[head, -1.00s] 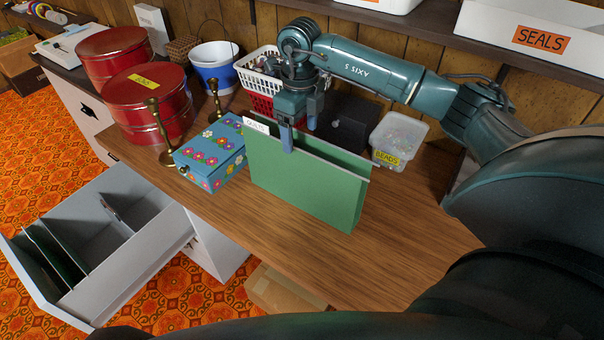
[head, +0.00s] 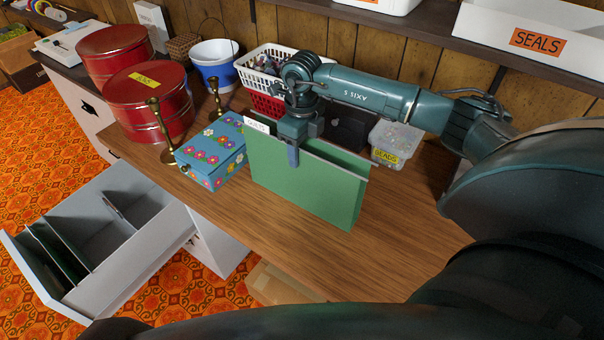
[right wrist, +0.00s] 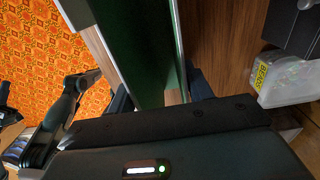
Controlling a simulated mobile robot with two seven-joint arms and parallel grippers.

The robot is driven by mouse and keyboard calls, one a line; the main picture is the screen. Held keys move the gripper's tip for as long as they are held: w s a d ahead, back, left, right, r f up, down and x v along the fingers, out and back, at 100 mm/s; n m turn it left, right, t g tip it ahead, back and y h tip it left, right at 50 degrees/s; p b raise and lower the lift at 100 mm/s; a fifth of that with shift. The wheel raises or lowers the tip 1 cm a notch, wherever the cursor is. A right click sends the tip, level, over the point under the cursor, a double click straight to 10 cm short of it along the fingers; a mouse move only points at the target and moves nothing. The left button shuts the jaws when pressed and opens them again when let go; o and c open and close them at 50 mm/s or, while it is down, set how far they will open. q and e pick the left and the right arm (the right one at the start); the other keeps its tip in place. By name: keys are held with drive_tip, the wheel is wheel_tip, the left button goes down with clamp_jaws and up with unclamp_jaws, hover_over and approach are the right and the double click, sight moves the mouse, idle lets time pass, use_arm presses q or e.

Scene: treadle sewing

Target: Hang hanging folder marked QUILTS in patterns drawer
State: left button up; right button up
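The green hanging folder (head: 315,182) stands upright on the wooden desk, with a white tab at its upper left corner; the tab's small lettering looks like QUILTS. My right gripper (head: 291,150) points down over its top edge, one finger in front and the other hidden behind. In the right wrist view the folder (right wrist: 150,60) lies between the two fingers with a gap visible beside it, so the gripper looks open. An open grey drawer (head: 150,245) at lower left holds dark green folders toward its front; no label is readable on it.
A blue flowered box (head: 213,150) stands close left of the folder, beside brass candlesticks (head: 160,130). A clear BEADS tub (head: 396,142), a dark box (head: 349,128) and a white-and-red basket (head: 262,78) stand behind. The desk's right front is bare.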

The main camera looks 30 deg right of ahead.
drive_tip(key=c, duration=0.8)
